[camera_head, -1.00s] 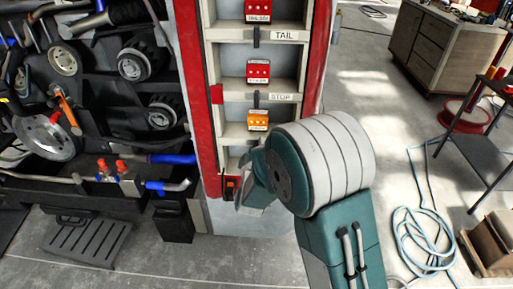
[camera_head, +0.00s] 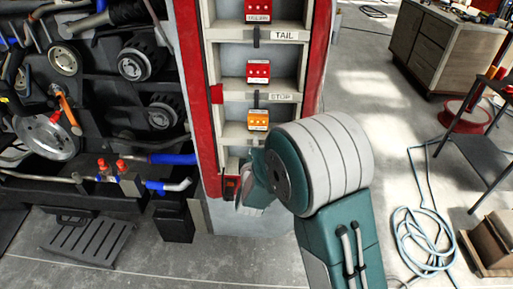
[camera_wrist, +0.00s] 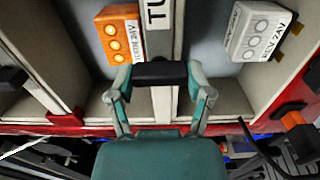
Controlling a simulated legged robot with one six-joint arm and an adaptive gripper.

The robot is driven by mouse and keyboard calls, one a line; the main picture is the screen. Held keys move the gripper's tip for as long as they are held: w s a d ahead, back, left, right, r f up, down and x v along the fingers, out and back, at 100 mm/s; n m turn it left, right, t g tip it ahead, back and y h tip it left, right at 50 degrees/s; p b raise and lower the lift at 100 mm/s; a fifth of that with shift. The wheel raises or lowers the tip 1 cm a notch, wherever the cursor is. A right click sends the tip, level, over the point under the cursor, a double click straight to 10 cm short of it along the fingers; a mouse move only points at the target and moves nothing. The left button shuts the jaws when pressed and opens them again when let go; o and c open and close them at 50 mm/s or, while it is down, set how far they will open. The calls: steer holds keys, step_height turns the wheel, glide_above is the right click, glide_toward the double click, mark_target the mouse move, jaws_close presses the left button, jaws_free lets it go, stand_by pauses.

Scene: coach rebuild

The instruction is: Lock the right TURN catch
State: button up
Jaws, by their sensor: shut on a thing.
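A black catch (camera_wrist: 160,73) lies across the grey divider in the wrist view, just below a white label (camera_wrist: 158,14) whose visible letters read "TU". My gripper (camera_wrist: 161,82) has one finger at each end of the catch and is shut on it. In the head view my gripper (camera_head: 250,190) is at the lower end of the red-edged rack, mostly behind my wrist, and the catch is hidden there.
An orange module (camera_wrist: 121,40) and a white module (camera_wrist: 258,32) sit in the bays either side of the divider. The rack's red edge (camera_head: 321,60) is close to my arm. A parts-filled bay (camera_head: 95,100) stands left. A blue hose (camera_head: 420,240) lies on the floor right.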

steer(key=shift+a+f, duration=0.1)
steer(key=shift+a, duration=0.05)
steer(key=o, duration=1.1)
steer(key=shift+o, duration=0.2)
steer(key=shift+a, duration=0.2)
steer(key=shift+d, duration=0.2)
steer(key=s, duration=1.2)
steer(key=shift+a, duration=0.35)
steer(key=shift+w, duration=0.15)
